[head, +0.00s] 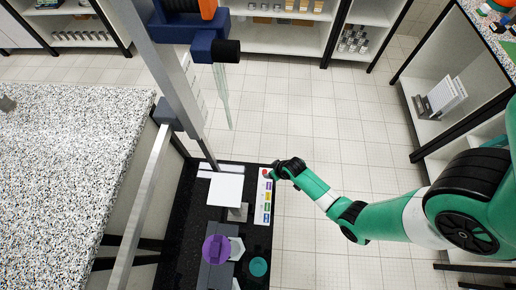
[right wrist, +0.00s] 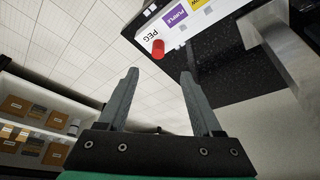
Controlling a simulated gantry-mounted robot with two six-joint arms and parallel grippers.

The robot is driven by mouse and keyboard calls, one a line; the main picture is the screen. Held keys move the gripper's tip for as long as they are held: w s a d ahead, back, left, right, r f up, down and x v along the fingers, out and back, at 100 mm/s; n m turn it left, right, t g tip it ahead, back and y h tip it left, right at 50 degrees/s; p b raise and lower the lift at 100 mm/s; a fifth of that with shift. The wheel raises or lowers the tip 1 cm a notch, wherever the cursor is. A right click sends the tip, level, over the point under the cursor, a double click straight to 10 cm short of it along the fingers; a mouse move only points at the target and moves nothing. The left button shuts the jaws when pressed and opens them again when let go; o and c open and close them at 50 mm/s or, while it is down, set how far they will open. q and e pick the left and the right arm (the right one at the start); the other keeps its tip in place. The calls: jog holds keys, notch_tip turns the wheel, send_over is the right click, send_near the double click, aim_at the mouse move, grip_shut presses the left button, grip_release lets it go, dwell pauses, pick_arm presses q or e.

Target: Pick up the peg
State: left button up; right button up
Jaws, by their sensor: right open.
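The red peg (right wrist: 158,49) stands out at the end of a white label strip, beside the printed word PEG, in the right wrist view. In the head view it is a small red spot (head: 265,173) at the strip's far end, partly beside my right gripper (head: 274,172). In the right wrist view my right gripper (right wrist: 158,73) is open and empty, its two fingers pointing toward the strip. The peg lies just beyond the fingertips, between their lines, and is not touched. My left gripper is not in view.
The label strip (head: 264,208) has several coloured labels and edges a black bench (head: 185,225). On the bench are a white square plate (head: 225,189), a purple knob (head: 216,249) and a teal round part (head: 258,267). A speckled counter (head: 70,170) stands left.

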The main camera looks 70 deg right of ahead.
jog(key=b, duration=0.5)
send_over(265, 172)
jog(key=s+a, duration=0.1)
jog(key=s, duration=0.1)
jog(key=f, duration=0.5)
jog(key=shift+a+f, duration=0.2)
jog(key=shift+f, duration=0.05)
jog(key=b+x, duration=0.4)
jog(key=x, duration=0.1)
jog(key=shift+d+f, duration=0.2)
jog(key=shift+r, duration=0.1)
grip_shut()
